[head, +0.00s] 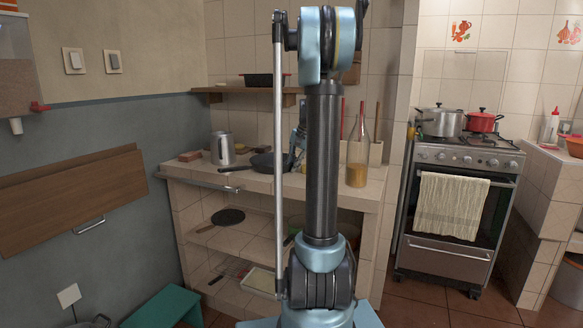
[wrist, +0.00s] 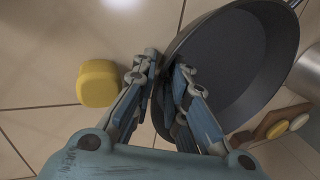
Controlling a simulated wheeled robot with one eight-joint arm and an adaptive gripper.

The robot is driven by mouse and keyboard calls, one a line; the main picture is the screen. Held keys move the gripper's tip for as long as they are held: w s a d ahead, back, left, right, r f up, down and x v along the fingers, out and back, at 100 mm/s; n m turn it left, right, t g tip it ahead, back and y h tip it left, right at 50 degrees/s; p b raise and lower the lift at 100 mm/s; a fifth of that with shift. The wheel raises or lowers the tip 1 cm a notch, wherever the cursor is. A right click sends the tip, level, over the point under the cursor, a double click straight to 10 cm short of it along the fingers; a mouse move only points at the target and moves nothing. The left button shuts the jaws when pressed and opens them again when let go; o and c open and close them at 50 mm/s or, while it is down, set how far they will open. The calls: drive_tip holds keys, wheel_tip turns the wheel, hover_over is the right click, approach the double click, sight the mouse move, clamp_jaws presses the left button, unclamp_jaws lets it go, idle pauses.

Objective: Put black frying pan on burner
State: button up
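The black frying pan (head: 262,163) sits on the tiled counter in the head view, its handle toward the left. In the wrist view the pan (wrist: 245,60) fills the upper right, with part of its handle at the top corner. My gripper (wrist: 166,72) has one finger inside the pan and one outside, drawn close together on its side wall. In the head view my gripper (head: 298,142) is partly hidden behind my arm. The stove (head: 455,156) stands at the right; its burners are partly covered by a grey pot (head: 440,122) and a red pot (head: 484,122).
A metal jug (head: 222,148) stands left of the pan, and a glass bottle (head: 358,150) stands to its right. A yellow block (wrist: 99,83) lies beside my gripper. Another dark pan (head: 229,216) is on the lower shelf. A towel (head: 452,207) hangs on the oven.

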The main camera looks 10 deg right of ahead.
drive_tip(key=v, duration=1.2)
